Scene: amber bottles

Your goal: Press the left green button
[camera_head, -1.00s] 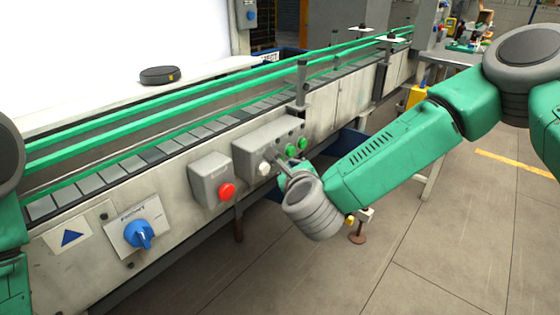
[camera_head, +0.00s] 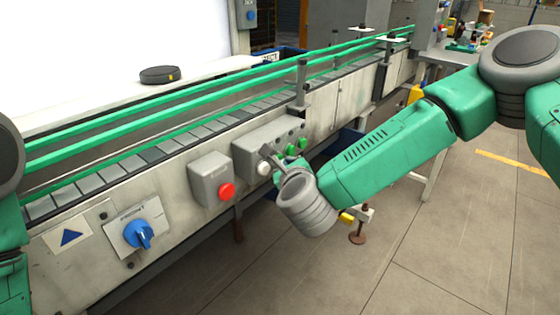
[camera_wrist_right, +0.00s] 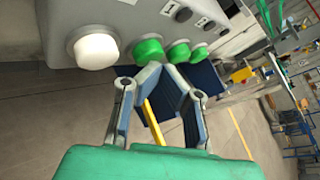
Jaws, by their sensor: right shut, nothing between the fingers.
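The control box (camera_head: 252,146) on the conveyor's side carries a white button (camera_head: 264,169) and green buttons to its right. In the right wrist view the left green button (camera_wrist_right: 148,50) is just right of the white button (camera_wrist_right: 97,50). In the head view my right gripper seems to hide the left green button; two other green buttons (camera_head: 291,150) show. My right gripper (camera_head: 268,151) is shut and empty in front of the box. In the wrist view its tips (camera_wrist_right: 163,68) overlap the left green button's lower right edge; contact cannot be told. My left gripper is out of view.
A red button (camera_head: 227,191) on its own box and a blue rotary switch (camera_head: 139,234) lie to the left. The conveyor with green rails (camera_head: 215,88) runs above. A dark round puck (camera_head: 160,75) lies behind it. Floor at the right is open.

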